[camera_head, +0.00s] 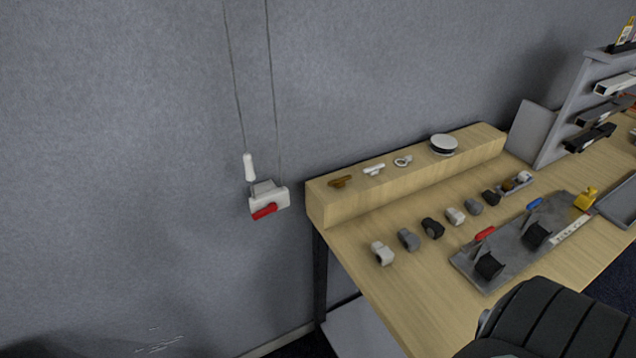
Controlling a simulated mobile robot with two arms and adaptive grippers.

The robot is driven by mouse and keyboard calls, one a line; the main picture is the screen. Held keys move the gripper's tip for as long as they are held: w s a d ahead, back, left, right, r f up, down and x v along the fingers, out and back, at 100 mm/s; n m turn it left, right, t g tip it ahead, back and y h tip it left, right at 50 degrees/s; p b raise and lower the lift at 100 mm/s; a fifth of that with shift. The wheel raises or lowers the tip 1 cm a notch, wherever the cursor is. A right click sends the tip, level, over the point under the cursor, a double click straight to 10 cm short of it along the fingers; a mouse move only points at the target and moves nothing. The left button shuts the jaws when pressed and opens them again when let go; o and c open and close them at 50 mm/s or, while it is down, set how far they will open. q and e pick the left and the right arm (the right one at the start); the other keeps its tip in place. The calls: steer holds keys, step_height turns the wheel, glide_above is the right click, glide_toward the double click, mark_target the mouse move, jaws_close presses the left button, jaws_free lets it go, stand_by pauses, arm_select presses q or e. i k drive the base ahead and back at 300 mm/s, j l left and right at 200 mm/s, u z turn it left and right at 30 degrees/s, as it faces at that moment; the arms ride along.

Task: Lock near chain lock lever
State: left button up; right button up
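A small white box (267,195) with a red lever (264,212) hangs by the grey wall on thin cords or chains, left of the table. The red lever sits low on the box's front and lies roughly sideways. A white pull handle (249,167) hangs just left of the box. On the table, a grey plate (508,265) carries a black part (489,266) near a red lever (485,233). A second black part (537,235) is near a blue lever (535,203). Which lever the task names is not clear. Neither gripper is in view.
The wooden table (400,300) has a raised ledge (400,185) with small handles and a round white-topped object (443,144). Several small grey, white and black parts stand in a row before it. A dark ribbed shape at lower right hides some table. Space left of the table is clear.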

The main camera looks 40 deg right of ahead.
mark_target(272, 207)
steer(key=z, duration=0.75)
